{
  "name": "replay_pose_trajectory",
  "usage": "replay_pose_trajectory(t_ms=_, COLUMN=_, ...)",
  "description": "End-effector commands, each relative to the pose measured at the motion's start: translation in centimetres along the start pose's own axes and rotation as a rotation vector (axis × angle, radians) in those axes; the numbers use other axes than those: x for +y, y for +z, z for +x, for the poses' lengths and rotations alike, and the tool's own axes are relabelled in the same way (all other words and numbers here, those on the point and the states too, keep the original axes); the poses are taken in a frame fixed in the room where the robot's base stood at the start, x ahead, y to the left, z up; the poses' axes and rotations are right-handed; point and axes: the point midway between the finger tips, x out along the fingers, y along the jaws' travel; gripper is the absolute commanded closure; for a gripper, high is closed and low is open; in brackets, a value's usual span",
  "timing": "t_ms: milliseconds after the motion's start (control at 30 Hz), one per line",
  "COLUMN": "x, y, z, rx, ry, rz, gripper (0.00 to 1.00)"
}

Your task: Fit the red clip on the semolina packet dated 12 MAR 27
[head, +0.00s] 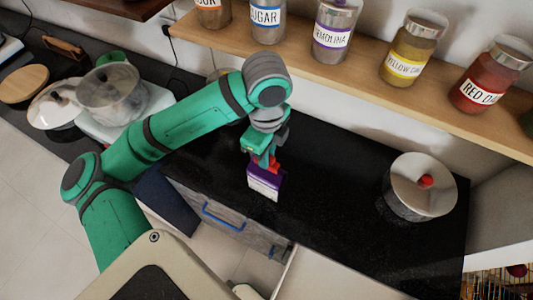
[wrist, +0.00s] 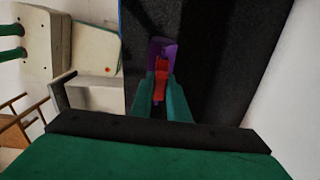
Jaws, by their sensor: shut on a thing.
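A purple and white packet (head: 265,186) stands on the black counter below my gripper; its purple top also shows in the wrist view (wrist: 156,47). Its date is too small to read. My gripper (head: 262,158) is shut on the red clip (wrist: 161,75), which sits between the two green fingers in the wrist view. The clip is at the packet's top edge and overlaps it in both views. I cannot tell whether the clip's jaws are around the packet's top or just against it.
The black counter (head: 335,190) is clear around the packet. A steel pot with a red knob (head: 418,187) stands at the right. Labelled jars, including semolina (head: 334,36), line the wooden shelf (head: 385,92) above. A blue-handled drawer (head: 232,222) is below the counter's front edge.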

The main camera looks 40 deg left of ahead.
Motion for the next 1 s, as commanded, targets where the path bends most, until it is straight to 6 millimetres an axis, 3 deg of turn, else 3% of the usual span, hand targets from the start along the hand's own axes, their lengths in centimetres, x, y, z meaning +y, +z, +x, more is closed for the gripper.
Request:
replay_pose_trajectory(t_ms=100, x=0.0, y=0.0, z=0.0, rx=0.0, ry=0.0, rz=0.0, gripper=1.0)
replay_pose_trajectory(t_ms=133, x=0.0, y=0.0, z=0.0, rx=0.0, ry=0.0, rz=0.0, gripper=0.78)
replay_pose_trajectory(t_ms=200, x=0.0, y=0.0, z=0.0, rx=0.0, ry=0.0, rz=0.0, gripper=0.63)
replay_pose_trajectory(t_ms=567, x=0.0, y=0.0, z=-0.4, rx=-0.001, ry=0.0, rz=0.001, gripper=0.63)
replay_pose_trajectory(t_ms=767, x=-0.2, y=-0.1, z=-3.0, rx=-0.001, ry=-0.002, rz=0.004, gripper=0.63)
replay_pose_trajectory(t_ms=1000, x=-0.2, y=-0.1, z=-7.6, rx=-0.003, ry=-0.001, rz=0.003, gripper=0.63)
